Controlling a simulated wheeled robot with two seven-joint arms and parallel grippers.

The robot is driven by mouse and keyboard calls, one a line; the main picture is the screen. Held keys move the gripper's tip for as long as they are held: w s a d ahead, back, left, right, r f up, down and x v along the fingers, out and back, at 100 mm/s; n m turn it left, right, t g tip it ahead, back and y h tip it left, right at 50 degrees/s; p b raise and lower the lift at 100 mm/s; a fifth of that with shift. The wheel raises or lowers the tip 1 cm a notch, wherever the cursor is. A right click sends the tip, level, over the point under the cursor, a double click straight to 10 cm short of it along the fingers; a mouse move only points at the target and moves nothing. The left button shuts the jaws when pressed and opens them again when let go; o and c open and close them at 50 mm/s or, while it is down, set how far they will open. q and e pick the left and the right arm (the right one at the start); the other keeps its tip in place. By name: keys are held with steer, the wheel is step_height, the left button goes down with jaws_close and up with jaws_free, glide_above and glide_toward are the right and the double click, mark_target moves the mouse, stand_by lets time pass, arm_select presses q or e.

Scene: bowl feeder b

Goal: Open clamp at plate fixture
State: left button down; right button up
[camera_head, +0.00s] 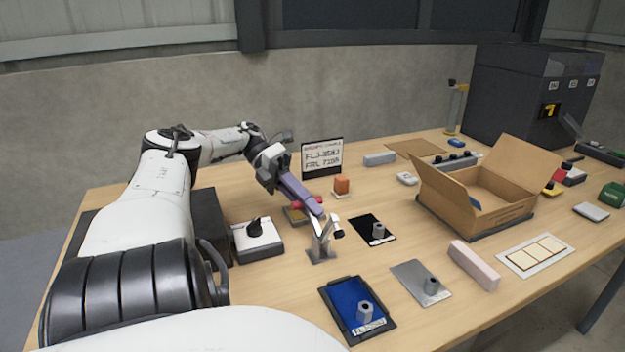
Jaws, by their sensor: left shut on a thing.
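My left gripper (309,203) reaches in over the middle of the table, its long purple-grey fingers pointing down and to the right. It is shut on the clamp's red handle (298,205), whose ends show on both sides of the fingers. The clamp is at a small fixture with a yellowish base (293,215), largely hidden behind the fingers. A grey metal stand (320,250) with a forked top is just in front, close to the fingertips. I cannot tell whether they touch, nor how far the clamp is open. My right gripper is not in view.
A white box with a black knob (258,240) stands left of the fixture. A black plate (372,229), blue tray (350,305) and grey plate (418,281) lie to the right and front. An orange block (341,185), sign (322,157) and open carton (470,215) stand farther off.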

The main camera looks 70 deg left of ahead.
arm_select(q)
steer(key=c, duration=1.7)
jaws_free()
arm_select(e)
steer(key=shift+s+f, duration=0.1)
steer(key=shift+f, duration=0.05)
